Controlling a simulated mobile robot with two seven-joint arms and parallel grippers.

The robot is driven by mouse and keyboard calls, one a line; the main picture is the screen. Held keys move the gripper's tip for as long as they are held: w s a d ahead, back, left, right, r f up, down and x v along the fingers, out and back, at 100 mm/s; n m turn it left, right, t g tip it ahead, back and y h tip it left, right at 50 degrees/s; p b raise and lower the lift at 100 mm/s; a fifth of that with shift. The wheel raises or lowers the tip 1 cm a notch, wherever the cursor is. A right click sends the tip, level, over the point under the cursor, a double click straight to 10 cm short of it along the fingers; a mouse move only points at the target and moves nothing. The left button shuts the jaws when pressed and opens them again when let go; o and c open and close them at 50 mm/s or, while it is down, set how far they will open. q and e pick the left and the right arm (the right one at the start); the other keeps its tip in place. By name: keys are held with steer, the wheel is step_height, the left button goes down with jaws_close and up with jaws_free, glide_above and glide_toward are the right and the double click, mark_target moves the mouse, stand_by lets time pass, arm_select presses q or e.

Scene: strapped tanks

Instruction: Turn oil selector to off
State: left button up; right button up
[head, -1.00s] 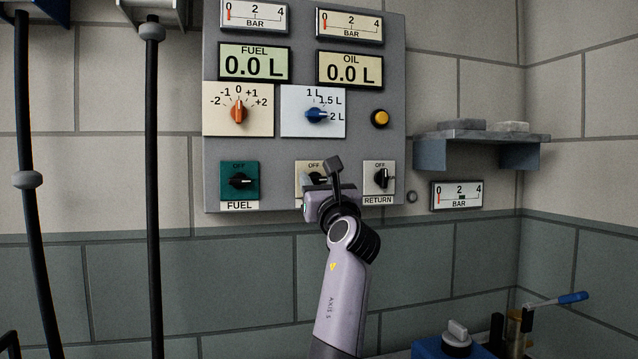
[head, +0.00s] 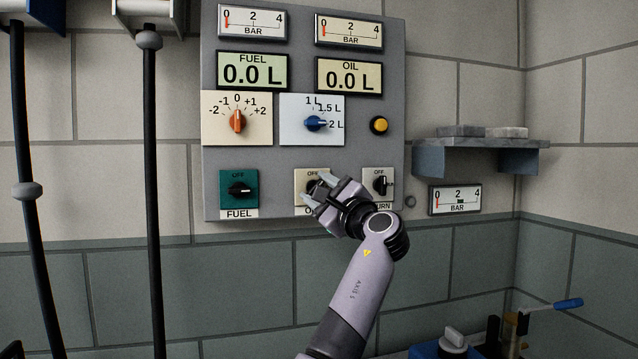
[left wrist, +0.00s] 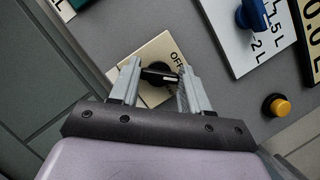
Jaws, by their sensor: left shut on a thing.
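The oil selector is a black knob on a cream plate (head: 302,177) in the lower row of the grey panel, with OFF printed above it. In the left wrist view the black knob (left wrist: 158,74) sits between my finger pads, its handle lying almost level across the picture. The OFF print is close to the handle's right end. My left gripper (head: 316,191) is shut on this knob; it also shows in the left wrist view (left wrist: 160,86). In the head view my fingers hide most of the knob and its name label. My right gripper is not in view.
The green FUEL selector (head: 239,189) is left of the oil one, and the RETURN selector (head: 379,184) is close on the right, its label partly hidden by my gripper. Blue and orange dials and a yellow button (head: 379,125) are above. A shelf (head: 480,150) projects at right.

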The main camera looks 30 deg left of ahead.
arm_select(q)
steer(key=shift+r+n+g+h+p, duration=0.1)
steer(key=shift+n+g+h+p, duration=0.55)
steer(key=shift+n, duration=0.85)
steer(key=shift+f+n+g+p, duration=0.1)
steer(key=shift+n+g+p, duration=0.25)
steer(key=shift+n+p, duration=0.85)
steer(key=shift+r+n+g+h+p, duration=0.1)
steer(key=shift+n+g+h+p, duration=0.35)
steer(key=shift+n, duration=1.35)
steer(key=o, duration=1.1)
steer(key=shift+c, duration=0.2)
steer(key=b+v, duration=0.1)
steer(key=v, duration=0.6)
steer(key=shift+d, duration=0.2)
